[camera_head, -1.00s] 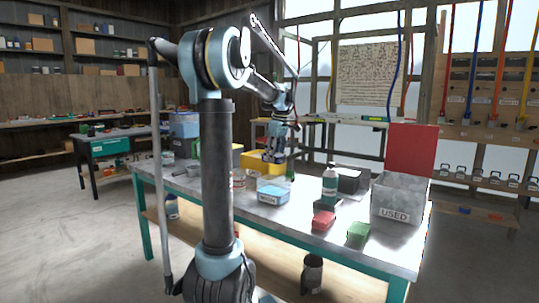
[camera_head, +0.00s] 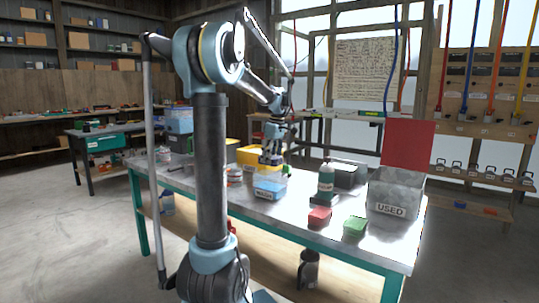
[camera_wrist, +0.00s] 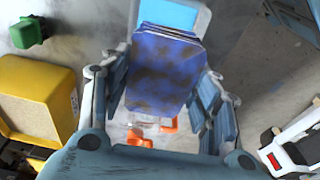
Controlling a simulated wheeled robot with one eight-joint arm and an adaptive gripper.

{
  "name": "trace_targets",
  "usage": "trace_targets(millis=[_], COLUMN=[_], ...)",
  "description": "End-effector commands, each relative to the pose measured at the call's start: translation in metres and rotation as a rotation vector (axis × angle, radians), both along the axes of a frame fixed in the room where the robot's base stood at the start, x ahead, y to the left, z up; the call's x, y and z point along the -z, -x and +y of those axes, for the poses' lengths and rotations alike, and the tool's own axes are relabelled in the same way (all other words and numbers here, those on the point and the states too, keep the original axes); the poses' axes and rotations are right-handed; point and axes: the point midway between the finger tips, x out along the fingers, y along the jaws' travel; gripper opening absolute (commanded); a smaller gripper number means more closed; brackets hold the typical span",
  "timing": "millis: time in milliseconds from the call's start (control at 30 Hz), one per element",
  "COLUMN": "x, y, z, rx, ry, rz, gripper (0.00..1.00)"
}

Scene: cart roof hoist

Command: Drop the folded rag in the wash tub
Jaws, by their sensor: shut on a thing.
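My gripper (camera_head: 272,156) hangs over the work table near the wash tub (camera_head: 270,195), a clear box with blue contents and a "WASH" label. In the wrist view my gripper (camera_wrist: 165,95) has its fingers on both sides of the folded rag (camera_wrist: 163,68), a blue stack with brown stains, and is shut on it. A light blue rectangle with a pale rim (camera_wrist: 176,14), which looks like the tub, shows just beyond the rag, partly covered by it. In the head view the rag is too small to make out clearly.

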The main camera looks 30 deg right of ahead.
Motion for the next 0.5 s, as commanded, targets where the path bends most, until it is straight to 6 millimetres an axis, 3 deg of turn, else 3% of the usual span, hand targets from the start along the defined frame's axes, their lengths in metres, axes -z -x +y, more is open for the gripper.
trace_targets(millis=[500], x=[0.037], y=[0.0], z=[0.0], rx=[0.0], ry=[0.0], rz=[0.0], gripper=[0.33])
